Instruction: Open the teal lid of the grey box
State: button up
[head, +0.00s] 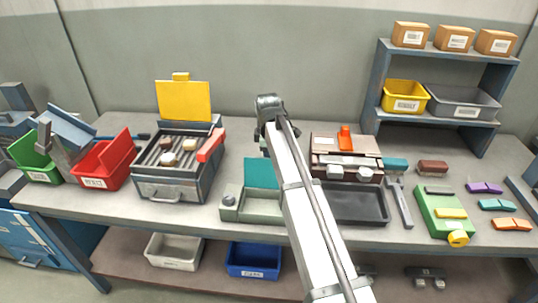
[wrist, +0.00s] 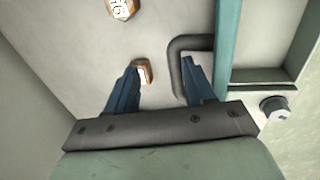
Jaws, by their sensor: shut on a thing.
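The grey box (head: 262,212) stands on the workbench, left of my arm. Its teal lid (head: 261,173) stands raised at the box's back, so the inside shows in part. My gripper (head: 263,143) is just above the lid, mostly hidden behind my own arm links. In the wrist view, the teal lid (wrist: 228,45) shows edge-on, with a dark bent handle (wrist: 178,68) beside it. The exact contact is hard to see.
A grill with a raised yellow lid (head: 184,101) stands left of the box. A dark tray (head: 358,205) and a brown machine (head: 345,150) stand right of my arm. A round knob (head: 228,200) sits on the box's left part. Bench space before the grill is clear.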

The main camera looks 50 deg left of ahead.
dwell(0.6)
notch_tip(320, 180, up, 13)
jog(key=s+d, duration=0.2)
jog(key=shift+r, duration=0.2)
jog(key=shift+d, duration=0.1)
dwell(0.3)
jog(key=w+d+f+m+g, duration=0.2)
jog(key=w+f, duration=0.1)
jog(key=w, duration=1)
jog(key=s+a+r+n+g, duration=0.1)
jog(key=s+a+r+g, duration=0.15)
jog(key=s+g, duration=0.25)
jog(key=x, duration=0.9)
jog(key=d+x, duration=0.1)
jog(key=x, duration=0.3)
jog(key=shift+f, duration=0.35)
jog(key=shift+c, duration=0.2)
